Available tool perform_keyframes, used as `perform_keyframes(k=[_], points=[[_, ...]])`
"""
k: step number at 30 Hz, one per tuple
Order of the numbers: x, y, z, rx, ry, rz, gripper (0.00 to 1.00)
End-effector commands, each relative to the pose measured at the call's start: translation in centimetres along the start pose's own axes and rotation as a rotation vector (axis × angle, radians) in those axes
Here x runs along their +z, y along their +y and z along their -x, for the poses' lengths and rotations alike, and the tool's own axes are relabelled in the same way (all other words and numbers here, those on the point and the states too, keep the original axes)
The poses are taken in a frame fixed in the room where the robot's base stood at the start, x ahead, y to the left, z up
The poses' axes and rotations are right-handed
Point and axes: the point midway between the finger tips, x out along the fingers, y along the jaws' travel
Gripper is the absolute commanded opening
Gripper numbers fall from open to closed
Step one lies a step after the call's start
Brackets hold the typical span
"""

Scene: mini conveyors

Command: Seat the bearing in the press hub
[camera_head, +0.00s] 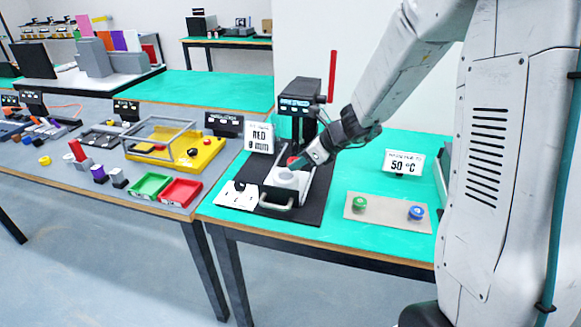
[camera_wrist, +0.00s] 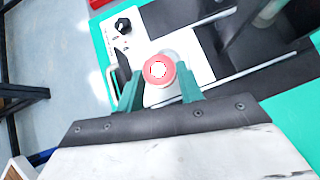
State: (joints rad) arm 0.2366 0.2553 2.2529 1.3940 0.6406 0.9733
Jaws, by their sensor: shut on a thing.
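The red bearing (camera_wrist: 158,70), a ring with a pale centre, sits between the green fingers of my gripper (camera_wrist: 159,84) in the wrist view. My gripper (camera_head: 301,163) is shut on it; in the head view a bit of the red bearing (camera_head: 293,160) shows at the fingertips. The press hub is on the pale sliding carriage (camera_head: 285,180) in front of the black press (camera_head: 297,108), below my gripper. The bearing covers part of the hub in the wrist view, and I cannot tell whether they touch.
The press has a raised red lever (camera_head: 332,76) and a front handle (camera_head: 276,207). A sign (camera_head: 259,138) reading RED stands at its left. A white panel with a knob (camera_head: 238,195) is beside the carriage. A beige board (camera_head: 387,212) at right holds a green and a blue bearing.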

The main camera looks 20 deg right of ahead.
Motion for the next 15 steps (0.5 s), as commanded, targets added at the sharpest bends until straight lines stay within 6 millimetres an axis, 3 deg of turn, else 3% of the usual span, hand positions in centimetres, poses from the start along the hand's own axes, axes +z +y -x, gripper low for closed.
perform_keyframes(k=[10,15], points=[[2.4,-0.7,-3.0,0.002,0.0,0.0,0.09],[0.1,-0.7,-4.8,0.001,0.001,-0.004,0.09]])
